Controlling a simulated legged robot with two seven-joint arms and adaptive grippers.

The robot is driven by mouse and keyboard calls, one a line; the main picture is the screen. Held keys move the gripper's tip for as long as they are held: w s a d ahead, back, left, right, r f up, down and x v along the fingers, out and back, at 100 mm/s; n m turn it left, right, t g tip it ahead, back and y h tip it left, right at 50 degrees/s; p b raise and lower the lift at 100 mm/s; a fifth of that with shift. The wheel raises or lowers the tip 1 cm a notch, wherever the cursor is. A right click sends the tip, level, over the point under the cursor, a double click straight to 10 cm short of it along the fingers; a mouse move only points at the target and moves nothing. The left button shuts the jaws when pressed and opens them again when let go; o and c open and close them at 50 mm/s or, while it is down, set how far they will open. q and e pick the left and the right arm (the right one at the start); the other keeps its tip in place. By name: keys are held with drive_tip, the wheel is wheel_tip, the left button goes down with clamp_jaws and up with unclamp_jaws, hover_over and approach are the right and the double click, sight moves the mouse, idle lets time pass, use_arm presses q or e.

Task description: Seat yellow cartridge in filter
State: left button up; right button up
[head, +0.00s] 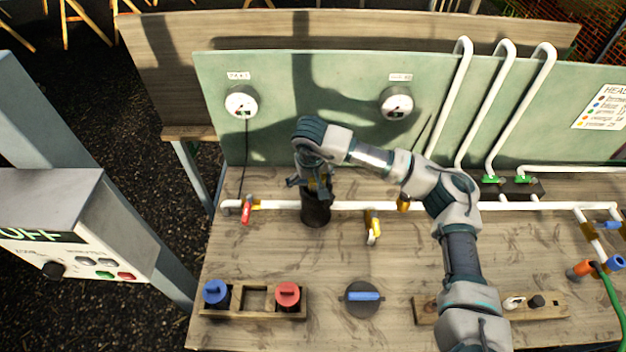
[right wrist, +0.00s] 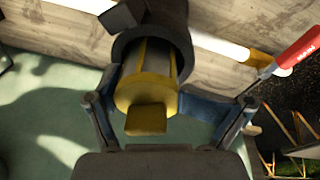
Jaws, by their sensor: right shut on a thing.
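The yellow cartridge (right wrist: 147,95) has yellow ribs and a yellow end cap with a tab, which faces the camera in the right wrist view. My right gripper (head: 316,188) is shut on it, with one finger on each side. The black filter housing (head: 316,214) stands upright on the white pipe, directly below the gripper. In the right wrist view the housing's dark round rim (right wrist: 125,47) surrounds the cartridge's far end, which appears to be inside the opening. How deep it sits is hidden. My left gripper is not in view.
A wooden rack (head: 257,300) holds a blue-capped and a red-capped cartridge, with an empty slot between them. A dark disc with a blue handle (head: 362,298) lies to its right. A red valve handle (head: 246,211) and a yellow one (head: 374,225) flank the housing.

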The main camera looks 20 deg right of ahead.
drive_tip(key=shift+a+f, duration=0.25)
drive_tip(key=shift+f, duration=0.05)
drive_tip(key=shift+d+f+b, duration=0.15)
drive_tip(key=shift+f+b, duration=0.25)
drive_tip(key=shift+b, duration=0.05)
drive_tip(key=shift+f, duration=0.2)
drive_tip(key=shift+s+f+b, duration=0.1)
drive_tip(key=shift+b, duration=0.2)
